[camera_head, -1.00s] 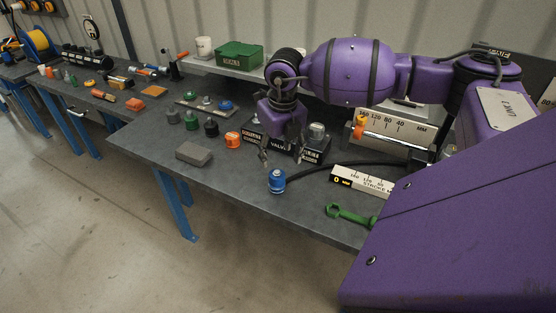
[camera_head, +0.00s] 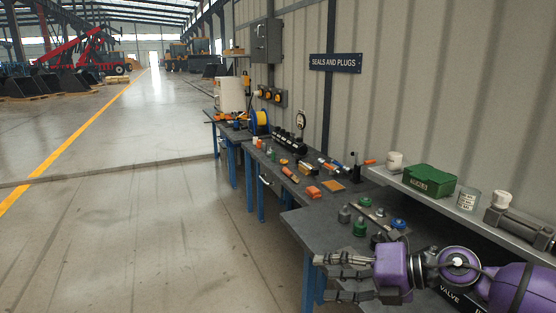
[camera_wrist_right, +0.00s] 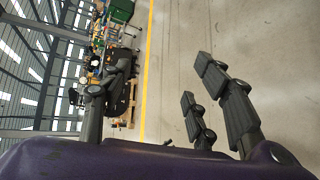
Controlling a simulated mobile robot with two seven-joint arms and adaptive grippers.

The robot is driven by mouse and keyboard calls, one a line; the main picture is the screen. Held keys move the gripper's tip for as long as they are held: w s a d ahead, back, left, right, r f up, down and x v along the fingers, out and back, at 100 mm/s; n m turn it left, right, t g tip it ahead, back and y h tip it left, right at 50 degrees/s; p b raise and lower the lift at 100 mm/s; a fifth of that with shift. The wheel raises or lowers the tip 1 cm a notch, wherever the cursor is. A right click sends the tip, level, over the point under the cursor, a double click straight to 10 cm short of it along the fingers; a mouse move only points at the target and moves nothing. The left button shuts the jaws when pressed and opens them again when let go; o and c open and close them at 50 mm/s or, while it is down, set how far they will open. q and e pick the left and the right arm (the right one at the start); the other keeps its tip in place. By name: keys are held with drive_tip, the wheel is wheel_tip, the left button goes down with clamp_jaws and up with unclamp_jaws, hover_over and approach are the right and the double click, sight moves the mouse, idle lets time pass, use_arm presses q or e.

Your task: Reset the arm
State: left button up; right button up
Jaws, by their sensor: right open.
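My right arm (camera_head: 510,285) is purple and comes in at the lower right of the head view, held at the near side of the bench. Its right gripper (camera_head: 328,277) has dark jointed fingers pointing left, spread apart past the bench edge and above the floor. The gripper is open and nothing is between the fingers. In the right wrist view the fingers (camera_wrist_right: 150,85) also stand wide apart, with only floor and distant hall behind them. My left gripper shows in no view.
The workbench (camera_head: 315,228) carries small coloured fittings, including a green one (camera_head: 360,229) and a blue one (camera_head: 398,223). A shelf (camera_head: 450,208) behind holds a green box (camera_head: 430,180) and a white cup (camera_head: 394,160). Open concrete floor (camera_head: 150,240) lies to the left.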

drive_tip(key=s+d+f+m+t+h, duration=0.3)
drive_tip(key=f+m+t+h, duration=0.1)
drive_tip(key=f+m, duration=0.6)
drive_tip(key=s+d+f+m+t+h, duration=0.35)
drive_tip(key=f+m, duration=0.45)
drive_tip(key=m, duration=0.5)
drive_tip(key=s+f+m+g+h, duration=0.1)
drive_tip(key=s+f+m, duration=0.2)
drive_tip(key=s+f, duration=0.3)
drive_tip(key=s+f+m+g+h+p, duration=0.1)
drive_tip(key=s+f, duration=0.4)
drive_tip(key=s, duration=0.6)
drive_tip(key=s+f+m+g+h, duration=0.2)
drive_tip(key=s+f+m, duration=0.4)
drive_tip(key=s, duration=0.3)
drive_tip(key=shift+s+d+f+g+p, duration=0.3)
drive_tip(key=shift+d+f+g+p, duration=0.05)
drive_tip(key=shift+d, duration=0.1)
drive_tip(key=shift+h, duration=0.25)
